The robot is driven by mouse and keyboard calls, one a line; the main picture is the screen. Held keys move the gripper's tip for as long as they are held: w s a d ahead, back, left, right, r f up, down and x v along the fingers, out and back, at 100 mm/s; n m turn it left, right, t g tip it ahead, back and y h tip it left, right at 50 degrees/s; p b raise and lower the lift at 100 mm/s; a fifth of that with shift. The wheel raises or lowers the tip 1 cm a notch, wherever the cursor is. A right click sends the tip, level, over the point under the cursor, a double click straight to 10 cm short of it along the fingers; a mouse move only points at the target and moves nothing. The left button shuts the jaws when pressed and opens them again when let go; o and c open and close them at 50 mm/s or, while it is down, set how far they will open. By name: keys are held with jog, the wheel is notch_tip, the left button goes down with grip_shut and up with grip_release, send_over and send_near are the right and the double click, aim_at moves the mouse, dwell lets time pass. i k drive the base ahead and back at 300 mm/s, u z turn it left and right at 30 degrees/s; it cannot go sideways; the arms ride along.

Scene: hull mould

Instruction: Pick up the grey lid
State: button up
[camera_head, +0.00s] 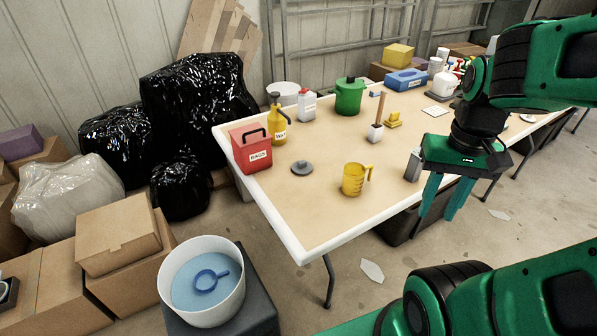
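The grey lid (302,168) is a small round disc with a knob on top. It lies flat on the table (275,212), near the table's left end, to the right of the red rags box and in front of the yellow bottle. My gripper (438,205) hangs at the right, beyond the table's front edge, with its two teal fingers pointing down and spread apart. Nothing shows between the fingers. The gripper is well to the right of the lid and apart from it.
A red rags box (251,150), a yellow bottle (277,125) and a yellow measuring jug (354,180) stand around the lid. A green pot (349,97) and a white-headed mallet (376,130) stand farther back. The table's front left corner is clear. A white bucket (177,270) stands at lower left.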

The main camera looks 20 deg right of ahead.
aim_at(303, 167)
jog(key=u, duration=2.4)
jog(key=k, duration=0.85)
jog(key=z, duration=2.05)
jog(key=i, duration=1)
